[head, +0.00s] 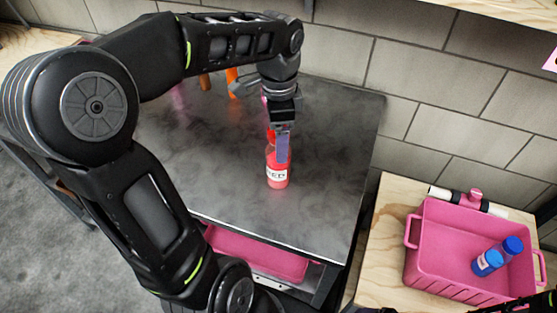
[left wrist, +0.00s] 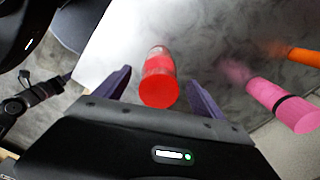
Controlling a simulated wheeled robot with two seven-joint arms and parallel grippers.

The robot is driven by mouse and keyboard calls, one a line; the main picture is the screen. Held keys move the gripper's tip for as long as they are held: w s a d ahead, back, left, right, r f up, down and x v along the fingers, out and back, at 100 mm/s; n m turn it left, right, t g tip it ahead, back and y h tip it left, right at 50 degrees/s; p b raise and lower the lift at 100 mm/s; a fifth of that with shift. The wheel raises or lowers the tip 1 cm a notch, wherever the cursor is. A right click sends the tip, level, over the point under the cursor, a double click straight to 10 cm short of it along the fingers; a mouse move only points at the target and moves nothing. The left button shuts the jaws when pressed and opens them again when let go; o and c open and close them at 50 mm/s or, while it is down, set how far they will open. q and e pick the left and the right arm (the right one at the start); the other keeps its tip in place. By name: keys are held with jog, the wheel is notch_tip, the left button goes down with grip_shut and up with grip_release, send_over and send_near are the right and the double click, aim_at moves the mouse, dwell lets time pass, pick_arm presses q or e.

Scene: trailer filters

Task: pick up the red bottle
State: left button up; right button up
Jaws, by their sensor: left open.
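The red bottle (head: 277,172) stands upright on the dark table, with a white label on its front. It also shows in the left wrist view (left wrist: 158,82), red cap towards the camera, between the two purple fingers. My left gripper (head: 282,148) points down over the bottle and hides part of its top. The gripper is open, with a finger on each side of the bottle and a visible gap to each in the left wrist view. My right gripper cannot be made out in either view.
Orange (head: 232,82) and pink (left wrist: 280,100) bottles stand farther back on the table (head: 330,130). A pink crate (head: 440,265) with blue bottles sits on a wooden surface at the right. A pink tray (head: 255,250) is below the table's front edge. A block wall stands behind.

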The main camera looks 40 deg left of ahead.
pick_arm(q)
send_over(278, 175)
jog(key=w+a, duration=0.2)
jog(key=w, duration=0.1)
jog(key=f, duration=0.4)
jog(key=shift+s+d+f, duration=0.15)
jog(key=shift+s+f, duration=0.1)
jog(key=shift+f, duration=0.1)
jog(key=shift+c, duration=0.3)
grip_shut()
